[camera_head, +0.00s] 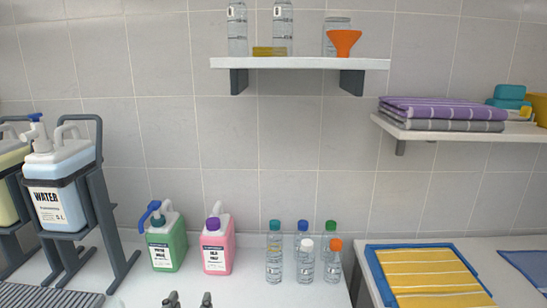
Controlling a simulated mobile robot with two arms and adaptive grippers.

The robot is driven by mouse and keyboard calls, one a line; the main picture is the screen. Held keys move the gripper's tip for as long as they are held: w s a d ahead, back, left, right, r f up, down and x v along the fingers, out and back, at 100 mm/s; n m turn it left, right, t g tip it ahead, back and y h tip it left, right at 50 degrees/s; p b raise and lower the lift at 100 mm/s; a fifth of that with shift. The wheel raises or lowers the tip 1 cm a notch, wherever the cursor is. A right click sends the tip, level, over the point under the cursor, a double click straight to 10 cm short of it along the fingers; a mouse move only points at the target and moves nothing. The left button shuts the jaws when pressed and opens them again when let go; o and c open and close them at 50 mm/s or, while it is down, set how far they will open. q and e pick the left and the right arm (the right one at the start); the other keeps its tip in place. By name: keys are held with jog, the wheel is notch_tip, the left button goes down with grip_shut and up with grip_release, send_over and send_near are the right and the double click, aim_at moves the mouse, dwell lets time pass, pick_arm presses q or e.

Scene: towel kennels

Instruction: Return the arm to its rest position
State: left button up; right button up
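My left gripper (189,300) shows only at the bottom edge, left of centre. Two dark fingertips stand apart with bare white counter between them, and nothing is seen held. The rest of the gripper and its arm are below the picture. My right gripper is not in view.
On the white counter (200,283) stand a green jug (166,243), a pink jug (217,246) and several clear bottles (275,252). A racked water canister (60,185) is at left. A blue tray (373,262) holds a yellow striped towel (425,272). A shelf (300,64) hangs above.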

pick_arm(q)
jog(key=s+a+f+g+y, duration=0.1)
jog(key=s+a+f+g, duration=0.1)
jog(key=s+f+g, duration=0.4)
jog(key=s+a+f+g, duration=0.15)
jog(key=s+f, duration=0.25)
jog(key=f, duration=0.5)
jog(key=s+f+m+g, duration=0.1)
jog(key=s+f+g, duration=0.2)
jog(key=s, duration=0.4)
jog(key=s+f+m+g, duration=0.1)
jog(key=s+f+g, duration=0.25)
jog(key=s, duration=0.35)
notch_tip(320, 180, down, 26)
jog(key=s, duration=0.2)
jog(key=s+a+f+g, duration=0.2)
jog(key=s+a+f, duration=0.1)
jog(key=s+f, duration=1.3)
jog(key=shift+s+f, duration=0.25)
jog(key=shift+f, duration=0.1)
